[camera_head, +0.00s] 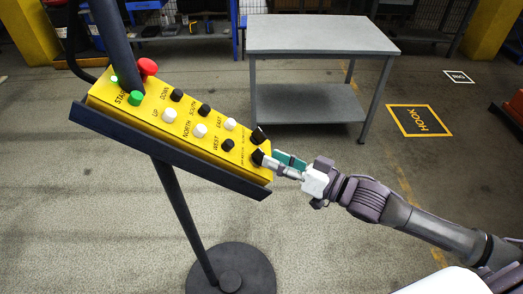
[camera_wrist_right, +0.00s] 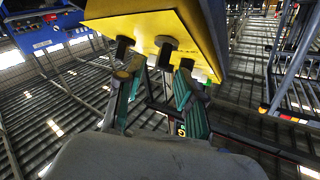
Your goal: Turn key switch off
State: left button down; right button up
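A yellow control panel (camera_head: 185,120) with labelled buttons is mounted at a slant on a dark stand. Two black switch knobs, an upper one (camera_head: 258,135) and a lower one (camera_head: 258,156), sit at its right end; their labels are too small to read. My right gripper (camera_head: 271,158) is at that end, with its fingertips at or very near the lower knob. In the right wrist view its green-sided fingers are apart below the yellow panel (camera_wrist_right: 135,28), and a dark knob (camera_wrist_right: 165,46) shows above the gap. Contact cannot be told. My left gripper is not in view.
The stand has a round dark base (camera_head: 255,268) on the floor. A grey table (camera_head: 315,36) stands behind the panel, with open floor between. A red mushroom button (camera_head: 148,66) and a green button (camera_head: 136,98) are at the panel's left end. Floor markings (camera_head: 419,120) lie right.

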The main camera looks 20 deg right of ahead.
aim_at(261, 152)
jog(key=shift+p+x, duration=0.45)
jog(key=shift+x, duration=1.8)
grip_shut()
